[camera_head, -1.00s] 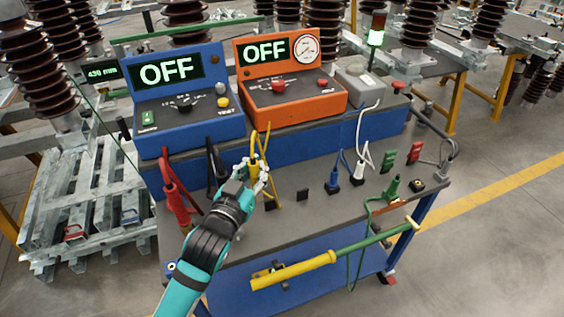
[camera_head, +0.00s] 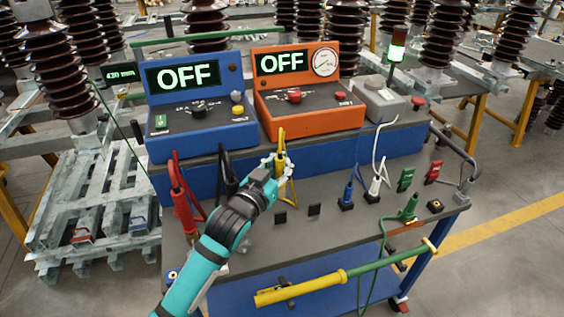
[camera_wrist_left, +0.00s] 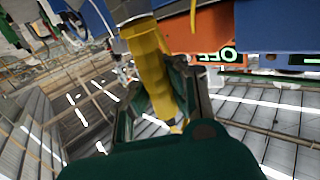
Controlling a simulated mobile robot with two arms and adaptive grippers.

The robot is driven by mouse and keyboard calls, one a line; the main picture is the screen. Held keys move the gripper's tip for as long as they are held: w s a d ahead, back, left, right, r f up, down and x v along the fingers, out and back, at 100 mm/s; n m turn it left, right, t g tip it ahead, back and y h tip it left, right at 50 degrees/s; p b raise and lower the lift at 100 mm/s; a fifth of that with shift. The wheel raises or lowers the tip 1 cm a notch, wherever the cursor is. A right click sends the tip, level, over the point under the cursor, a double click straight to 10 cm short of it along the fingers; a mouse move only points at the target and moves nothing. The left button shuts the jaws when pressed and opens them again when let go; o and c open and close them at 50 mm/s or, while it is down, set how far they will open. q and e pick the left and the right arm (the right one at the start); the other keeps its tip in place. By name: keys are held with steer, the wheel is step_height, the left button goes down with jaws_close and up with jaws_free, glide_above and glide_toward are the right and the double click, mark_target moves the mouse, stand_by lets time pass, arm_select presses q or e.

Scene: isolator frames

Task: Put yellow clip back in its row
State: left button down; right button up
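The yellow clip (camera_head: 281,146) is upright in my left gripper (camera_head: 273,166), above the cart's grey top. Its lower part is hidden by the gripper, and a yellow cable hangs beside it. In the left wrist view, the yellow clip (camera_wrist_left: 148,62) lies between the fingers of my left gripper (camera_wrist_left: 155,100), which close around it. The row on the cart has red clips (camera_head: 182,203) and a black clip (camera_head: 227,172) at left, and blue (camera_head: 348,193) and white (camera_head: 375,184) clips at right. Two dark empty sockets (camera_head: 280,217) (camera_head: 314,209) lie between. My right gripper is out of view.
Blue (camera_head: 210,137) and orange (camera_head: 315,118) control boxes reading OFF stand behind the row. A green clip (camera_head: 408,208) is at the right. A yellow-and-green pole (camera_head: 330,279) runs along the cart's front. The grey top before the sockets is clear.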

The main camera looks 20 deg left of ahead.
arm_select(q)
step_height(320, 180, down, 4)
steer(key=shift+f+b, duration=0.25)
steer(key=shift+b, duration=0.9)
steer(key=shift+f, duration=0.45)
steer(key=shift+p, duration=0.45)
